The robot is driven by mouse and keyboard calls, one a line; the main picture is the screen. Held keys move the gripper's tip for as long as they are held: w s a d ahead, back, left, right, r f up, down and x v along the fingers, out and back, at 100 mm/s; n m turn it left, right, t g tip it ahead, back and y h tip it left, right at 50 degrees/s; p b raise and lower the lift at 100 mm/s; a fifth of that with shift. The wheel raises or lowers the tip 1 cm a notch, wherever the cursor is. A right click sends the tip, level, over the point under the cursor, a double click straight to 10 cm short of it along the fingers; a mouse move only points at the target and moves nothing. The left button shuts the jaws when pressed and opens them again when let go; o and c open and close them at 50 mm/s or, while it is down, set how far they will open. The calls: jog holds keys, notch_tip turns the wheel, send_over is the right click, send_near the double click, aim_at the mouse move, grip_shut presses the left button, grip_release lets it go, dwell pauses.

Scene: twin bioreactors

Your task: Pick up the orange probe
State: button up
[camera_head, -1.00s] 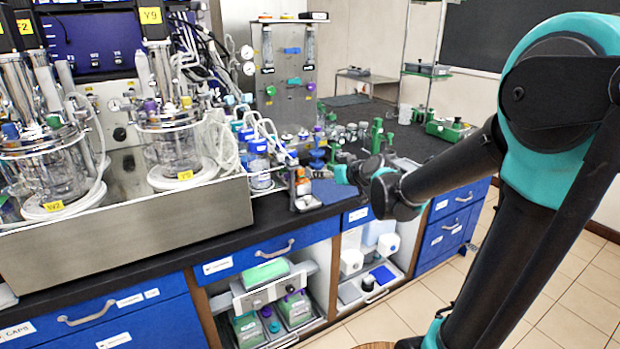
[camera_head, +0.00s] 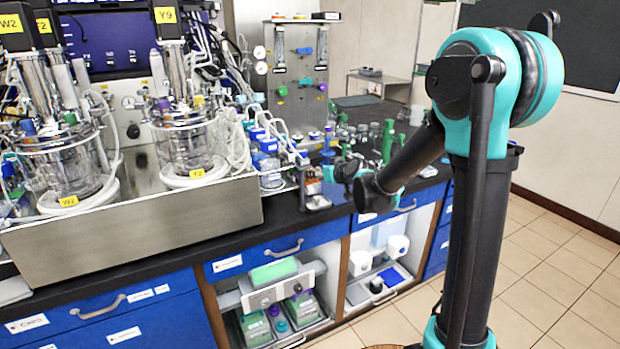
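A small orange item (camera_head: 313,187), which may be the orange probe, stands upright near the front edge of the black bench, in or on a small grey holder (camera_head: 316,203). It is too small to make out its shape. My gripper (camera_head: 333,173) is just right of it, at the end of my arm reaching in from the right. Whether the gripper is above, behind or touching the orange item I cannot tell. The fingers are too small and partly hidden by my wrist, so their opening does not show.
Two glass bioreactor vessels, Y2 (camera_head: 187,150) and W2 (camera_head: 62,172), stand in a steel tray (camera_head: 140,225) at left. Blue-capped bottles (camera_head: 268,163) and tubing crowd the bench left of the orange item. Green-topped items (camera_head: 388,140) stand behind my arm. The floor at right (camera_head: 570,260) is clear.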

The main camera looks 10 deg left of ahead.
aim_at(310, 181)
jog(key=shift+a+x, duration=0.25)
jog(key=shift+x, duration=2.1)
jog(key=shift+s, duration=0.2)
grip_shut()
